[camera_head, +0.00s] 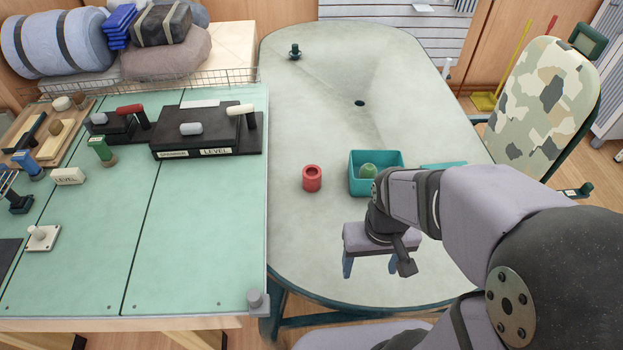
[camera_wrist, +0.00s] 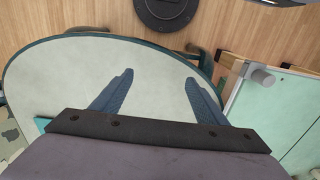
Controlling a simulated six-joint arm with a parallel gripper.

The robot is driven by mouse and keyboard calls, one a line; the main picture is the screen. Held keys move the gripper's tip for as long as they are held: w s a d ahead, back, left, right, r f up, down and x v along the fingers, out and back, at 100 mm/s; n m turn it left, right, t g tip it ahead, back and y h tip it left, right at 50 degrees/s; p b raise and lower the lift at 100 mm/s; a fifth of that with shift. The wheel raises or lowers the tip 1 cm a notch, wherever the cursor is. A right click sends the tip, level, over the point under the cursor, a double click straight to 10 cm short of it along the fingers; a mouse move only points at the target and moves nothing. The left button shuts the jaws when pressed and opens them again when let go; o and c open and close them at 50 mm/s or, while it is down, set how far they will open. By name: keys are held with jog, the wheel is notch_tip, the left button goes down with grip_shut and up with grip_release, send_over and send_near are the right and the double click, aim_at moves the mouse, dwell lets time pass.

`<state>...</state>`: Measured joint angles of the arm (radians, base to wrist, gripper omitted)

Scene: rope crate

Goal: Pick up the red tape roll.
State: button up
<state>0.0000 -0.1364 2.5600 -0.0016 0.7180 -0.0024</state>
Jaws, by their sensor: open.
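The red tape roll (camera_head: 312,179) stands on the pale oval table (camera_head: 330,240), just left of a teal crate (camera_head: 360,187). It has a round hole in its top. My gripper (camera_head: 370,268) is nearer the front of the table, to the right of the roll, and hangs apart from it. Its two blue fingers are spread with nothing between them. The wrist view shows the open fingers (camera_wrist: 158,90) over bare table and does not show the roll.
A green rounded object (camera_head: 368,171) is in the crate. A teal piece (camera_head: 443,165) lies right of the crate, partly behind my arm. A dark green knob (camera_head: 295,52) stands at the table's back left. A green workbench (camera_head: 190,220) with blocks and levers adjoins on the left.

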jog(key=n+t+y+b, duration=0.2)
jog(key=n+t+b, duration=0.25)
jog(key=b, duration=0.45)
send_near(314, 174)
jog(key=x, duration=0.5)
jog(key=shift+a+f, duration=0.25)
jog(key=shift+f, duration=0.1)
jog(key=shift+p+x, duration=1.05)
jog(key=shift+x, duration=2.55)
jog(key=shift+w+d, duration=0.1)
jog(key=shift+d, duration=0.05)
jog(key=c, duration=1.4)
